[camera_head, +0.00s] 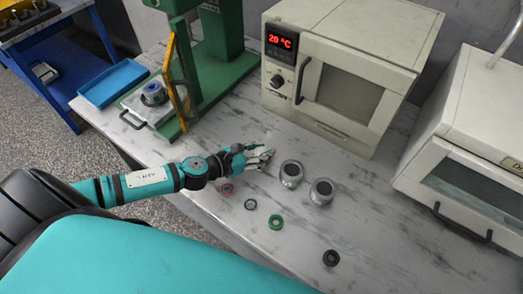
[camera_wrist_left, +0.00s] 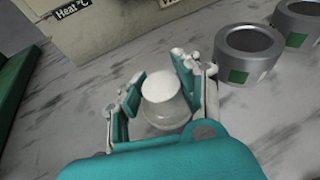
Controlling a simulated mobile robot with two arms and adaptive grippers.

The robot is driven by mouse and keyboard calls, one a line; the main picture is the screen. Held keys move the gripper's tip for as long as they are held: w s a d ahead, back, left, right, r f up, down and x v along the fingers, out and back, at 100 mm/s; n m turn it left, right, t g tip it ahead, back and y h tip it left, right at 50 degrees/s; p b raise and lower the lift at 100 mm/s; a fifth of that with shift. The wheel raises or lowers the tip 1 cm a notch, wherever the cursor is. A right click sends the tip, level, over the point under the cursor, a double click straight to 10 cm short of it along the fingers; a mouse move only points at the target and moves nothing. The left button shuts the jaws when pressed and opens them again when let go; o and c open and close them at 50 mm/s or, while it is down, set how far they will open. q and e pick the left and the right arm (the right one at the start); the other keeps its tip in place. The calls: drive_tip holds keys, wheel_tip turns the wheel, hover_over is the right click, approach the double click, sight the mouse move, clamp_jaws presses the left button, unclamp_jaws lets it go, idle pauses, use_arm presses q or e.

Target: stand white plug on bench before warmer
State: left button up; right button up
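The white plug (camera_wrist_left: 160,92) is between the two fingers of my left gripper (camera_wrist_left: 158,85) in the left wrist view, with its pale round top toward the camera. The fingers lie close against both sides of it. In the head view my left gripper (camera_head: 262,157) is low over the marble bench (camera_head: 330,223), in front of the warmer (camera_head: 345,80), whose display reads 20 °C. The plug is hard to make out there. I cannot tell whether its base touches the bench. My right gripper is not in view.
Two grey metal cylinders (camera_head: 291,173) (camera_head: 322,191) stand just right of the gripper. Several small rings, including a green one (camera_head: 276,222), lie nearer. A green press (camera_head: 215,60) and blue tray (camera_head: 114,82) are left; a second white appliance (camera_head: 465,150) is right.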

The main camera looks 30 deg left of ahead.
use_arm(q)
drive_tip(key=o, duration=0.4)
drive_tip(key=shift+r, duration=0.15)
drive_tip(key=shift+s+a, duration=0.2)
drive_tip(key=shift+s, duration=0.2)
drive_tip(key=b+v, duration=0.2)
drive_tip(key=v, duration=0.7)
drive_tip(key=shift+s+r+b, duration=0.1)
drive_tip(key=shift+s+b, duration=0.15)
drive_tip(key=shift+b, duration=0.15)
drive_tip(key=shift+v, duration=0.85)
drive_tip(key=shift+w+a+r, duration=0.1)
